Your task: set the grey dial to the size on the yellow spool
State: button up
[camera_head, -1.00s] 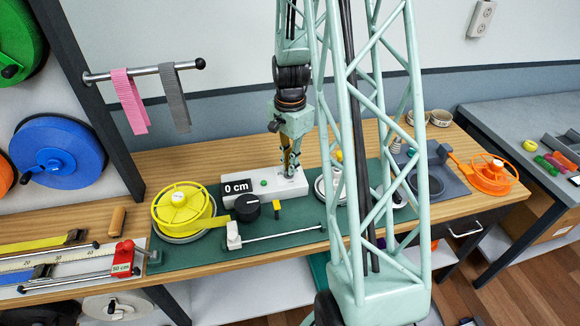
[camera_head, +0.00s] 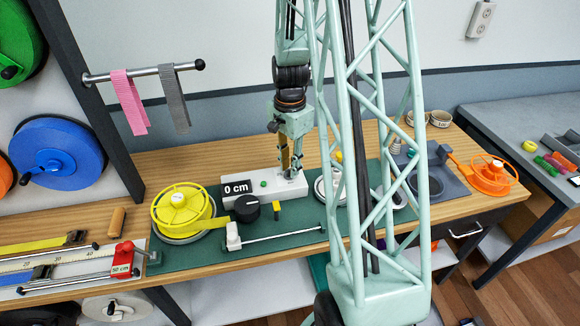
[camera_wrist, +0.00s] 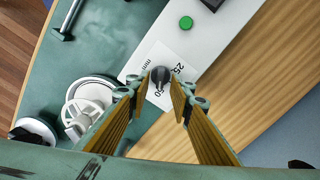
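The grey dial (camera_wrist: 160,76) is a small dark knob on a white label with "25", "50" and "mm" on the white box (camera_head: 290,187). In the head view my gripper hides it. My gripper (camera_wrist: 160,88) is open, pointing down over the dial, one finger on each side. I cannot tell whether the fingers touch it. The yellow spool (camera_head: 172,213) lies at the left of the green mat, its yellow strap running right. Its white hub label (camera_head: 178,198) is too small to read.
The box carries a display (camera_head: 237,187) reading "0 cm" and a green button (camera_wrist: 186,22). A black knob (camera_head: 247,208) and a white clamp on a rod (camera_head: 233,237) stand in front. An orange spool (camera_head: 491,176) is at the far right.

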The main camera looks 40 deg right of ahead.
aim_at(288, 171)
notch_tip(288, 171, up, 12)
dwell(1.0)
jog(key=shift+f, duration=0.1)
dwell(0.5)
jog(key=s+a+r+n+t+b, duration=0.1)
jog(key=s+a+r+n, duration=0.35)
jog(key=a+r, duration=0.5)
jog(key=s+a+r+n+t, duration=0.1)
jog(key=s+a+r+n, duration=0.3)
jog(key=a+r, duration=0.55)
jog(key=s+a+r+n+t+b, duration=0.1)
jog(key=s+a+r+n+t, duration=0.1)
jog(key=s+a+n, duration=0.8)
jog(key=shift+s+a+r, duration=0.7)
jog(key=shift+s+a, duration=0.95)
jog(key=shift+s, duration=1.3)
